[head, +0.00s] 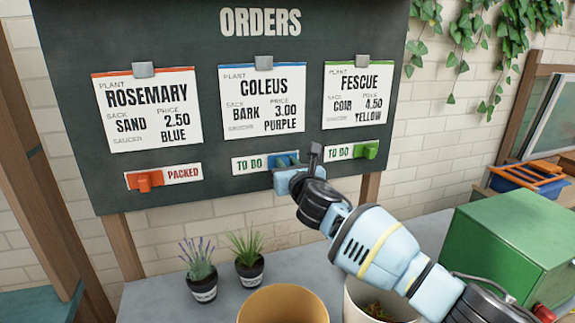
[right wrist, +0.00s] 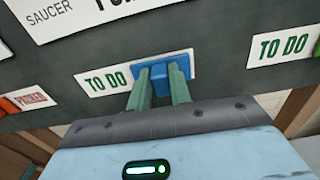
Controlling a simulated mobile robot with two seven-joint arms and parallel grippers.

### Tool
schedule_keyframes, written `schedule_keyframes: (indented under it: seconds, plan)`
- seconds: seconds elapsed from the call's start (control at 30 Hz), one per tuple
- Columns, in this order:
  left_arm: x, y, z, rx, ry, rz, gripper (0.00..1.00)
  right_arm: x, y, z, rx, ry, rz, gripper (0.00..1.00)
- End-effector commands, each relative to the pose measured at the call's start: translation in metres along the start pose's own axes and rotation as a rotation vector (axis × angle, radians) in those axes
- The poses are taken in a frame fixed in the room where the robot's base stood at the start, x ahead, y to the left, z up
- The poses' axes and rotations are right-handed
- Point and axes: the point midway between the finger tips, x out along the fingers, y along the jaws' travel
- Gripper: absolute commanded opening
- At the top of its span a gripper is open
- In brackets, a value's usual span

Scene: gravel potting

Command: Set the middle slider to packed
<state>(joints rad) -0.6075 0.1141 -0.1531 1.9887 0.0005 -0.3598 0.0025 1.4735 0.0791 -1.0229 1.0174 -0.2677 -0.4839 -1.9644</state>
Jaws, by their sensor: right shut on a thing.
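The middle slider (head: 282,161) is a blue knob under the Coleus order card, on the dark orders board. It sits at the right end of its strip (head: 249,164), and the words "TO DO" show to its left. My right gripper (head: 297,172) is at the board with its fingers on the blue knob. In the right wrist view the two green fingers (right wrist: 160,88) are shut on the blue slider (right wrist: 164,72), and "TO DO" shows beside it. My left gripper is not in view.
The left orange slider (head: 146,180) shows "PACKED"; the right green slider (head: 367,150) shows "TO DO". Two potted plants (head: 249,265), an orange-tan pot (head: 283,305), a white pot (head: 357,306) and a green box (head: 515,245) stand below the board.

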Motion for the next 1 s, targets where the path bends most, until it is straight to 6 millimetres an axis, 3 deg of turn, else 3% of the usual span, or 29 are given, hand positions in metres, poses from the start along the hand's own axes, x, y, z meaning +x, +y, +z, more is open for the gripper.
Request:
schedule_keyframes:
  seconds: [0.27, 0.5, 0.63, 1.0]
  plan:
    - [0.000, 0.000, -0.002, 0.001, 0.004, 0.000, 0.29, 0.000, 0.009, 0.000, -0.001, 0.001, 0.002, 0.00]
    - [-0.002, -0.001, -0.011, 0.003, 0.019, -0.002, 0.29, 0.000, 0.062, 0.001, 0.000, 0.001, 0.003, 0.00]
    - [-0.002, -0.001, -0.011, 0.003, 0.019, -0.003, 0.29, 0.000, 0.082, 0.000, -0.001, 0.001, 0.001, 0.00]
    - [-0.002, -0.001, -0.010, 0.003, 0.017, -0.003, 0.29, 0.000, 0.091, -0.001, 0.001, 0.001, 0.004, 0.00]
